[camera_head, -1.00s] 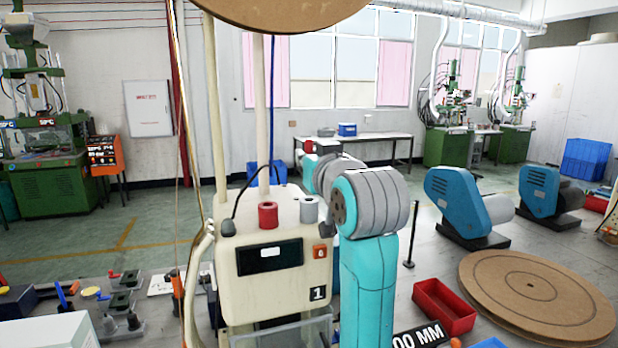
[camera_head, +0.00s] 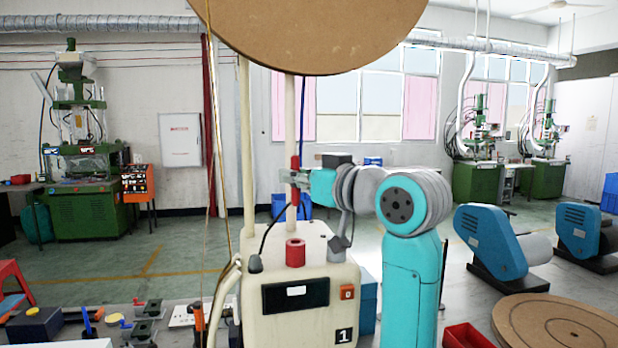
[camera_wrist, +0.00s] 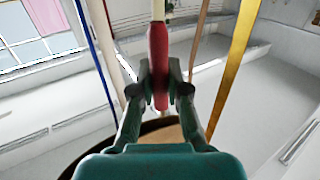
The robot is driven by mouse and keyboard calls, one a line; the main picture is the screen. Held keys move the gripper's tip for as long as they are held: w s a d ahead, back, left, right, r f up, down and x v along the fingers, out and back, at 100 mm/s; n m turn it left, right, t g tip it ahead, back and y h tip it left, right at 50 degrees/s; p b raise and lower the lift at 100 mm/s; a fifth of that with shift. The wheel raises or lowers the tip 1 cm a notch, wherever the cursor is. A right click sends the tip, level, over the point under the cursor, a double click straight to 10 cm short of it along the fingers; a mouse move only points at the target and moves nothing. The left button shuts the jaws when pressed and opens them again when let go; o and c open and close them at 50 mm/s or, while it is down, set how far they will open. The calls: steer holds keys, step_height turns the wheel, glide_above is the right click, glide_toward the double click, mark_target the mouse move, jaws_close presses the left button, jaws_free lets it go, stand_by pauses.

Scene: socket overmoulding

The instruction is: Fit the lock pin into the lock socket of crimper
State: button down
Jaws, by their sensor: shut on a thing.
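My gripper (camera_head: 293,180) is shut on a red, rod-shaped piece (camera_head: 295,181), which looks like the lock pin. It is held upright above the cream crimper (camera_head: 262,318), in line with a pale vertical post. In the wrist view, my gripper (camera_wrist: 160,88) has both fingers against the red piece (camera_wrist: 158,60), with a pale rod directly beyond it. I cannot tell whether they touch. A red collar (camera_head: 295,253) stands on the crimper's top, below the held piece and apart from it. A grey collar (camera_head: 340,250) stands to its right, partly covered by my arm. I cannot tell which is the lock socket.
A large brown disc (camera_head: 310,35) hangs above the crimper. Thin cords and a cable run close by on the left. A red bin (camera_head: 465,336) and another brown disc (camera_head: 560,325) lie at the lower right. A bench with small fixtures (camera_head: 150,310) is at the lower left.

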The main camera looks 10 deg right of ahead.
stand_by(0.4)
steer(key=shift+f, duration=2.85)
steer(key=shift+s+f, duration=0.1)
steer(key=shift+f, duration=2.35)
steer(key=c, duration=1.1)
jaws_free()
steer(key=v, duration=1.2)
